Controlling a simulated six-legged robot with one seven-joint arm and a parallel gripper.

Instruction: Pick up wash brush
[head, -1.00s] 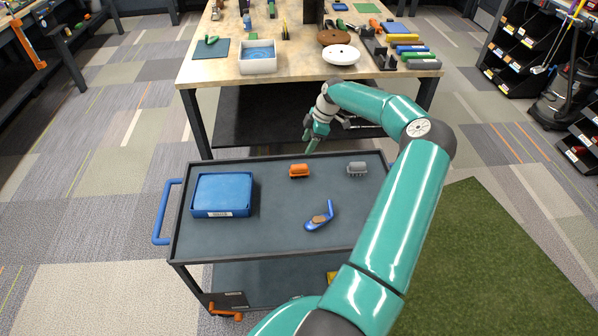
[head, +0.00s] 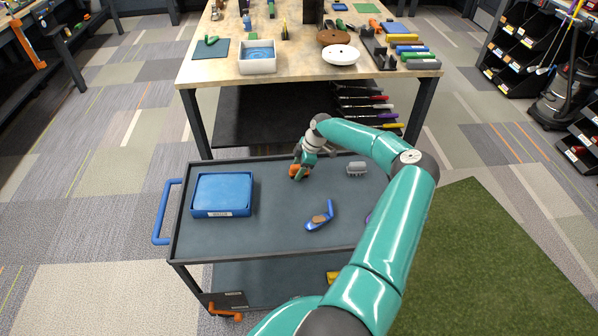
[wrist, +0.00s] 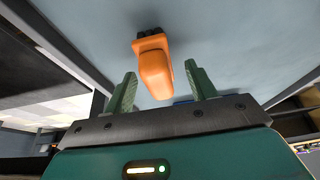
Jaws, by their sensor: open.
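An orange brush (head: 294,171) with dark bristles lies on the top of the grey cart (head: 262,235), toward its back edge. In the wrist view, the orange brush (wrist: 154,68) shows between the two green fingers, its near end close to them and its dark bristles at the far end. My gripper (head: 300,176) is open and low over the brush, partly covering it in the head view. In the wrist view, my gripper (wrist: 161,80) has clear gaps on both sides of the brush. A grey brush-like piece (head: 357,168) lies to the right of it.
A blue box (head: 222,194) sits on the cart's left side. A blue angled tool with a brown part (head: 320,217) lies in front of the gripper. The cart has a raised rim. A workbench (head: 300,62) with several items stands behind.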

